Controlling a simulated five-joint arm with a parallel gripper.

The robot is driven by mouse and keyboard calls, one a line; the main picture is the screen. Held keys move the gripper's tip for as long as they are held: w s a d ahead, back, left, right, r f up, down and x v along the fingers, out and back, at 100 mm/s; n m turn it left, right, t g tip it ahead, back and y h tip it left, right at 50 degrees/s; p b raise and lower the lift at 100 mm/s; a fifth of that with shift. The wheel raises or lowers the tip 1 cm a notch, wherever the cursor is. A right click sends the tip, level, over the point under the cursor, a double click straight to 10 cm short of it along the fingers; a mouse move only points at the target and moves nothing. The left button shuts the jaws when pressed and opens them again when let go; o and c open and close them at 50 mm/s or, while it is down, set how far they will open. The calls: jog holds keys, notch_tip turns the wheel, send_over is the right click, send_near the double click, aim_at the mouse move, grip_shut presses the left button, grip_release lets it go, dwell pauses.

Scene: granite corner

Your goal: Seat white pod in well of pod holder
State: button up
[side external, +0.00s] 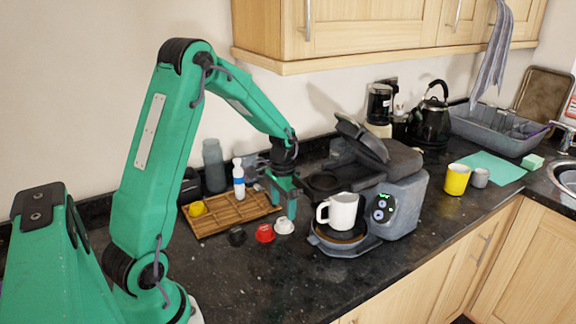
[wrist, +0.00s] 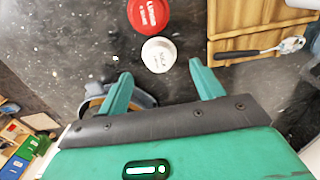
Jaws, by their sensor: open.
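The white pod (side external: 284,226) sits on the dark granite counter beside a red pod. In the wrist view the white pod (wrist: 159,55) lies just beyond the gap between my fingertips, apart from both. My gripper (side external: 284,203) is open and empty, pointing down above the counter close to the white pod; the wrist view shows its two spread fingers (wrist: 160,76). The coffee machine (side external: 405,205) stands to the right with its lid (side external: 362,137) raised. The dark pod holder (side external: 322,183) seems to jut out at its left; its well cannot be made out.
A red pod (side external: 265,233) and a black pod (side external: 237,237) lie left of the white pod. A wooden tray (side external: 215,224) behind them carries a yellow pod (side external: 197,209) and a bottle (side external: 238,178). A white mug (side external: 340,211) stands on the machine's base. The front counter is clear.

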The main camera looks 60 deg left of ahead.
aim_at(284, 221)
jog(key=shift+f, duration=0.2)
jog(key=shift+d+f, duration=0.1)
jog(key=shift+f, duration=2.4)
jog(key=c, duration=1.2)
jog(key=shift+o, duration=0.2)
jog(key=shift+r, duration=0.1)
notch_tip(284, 221, up, 18)
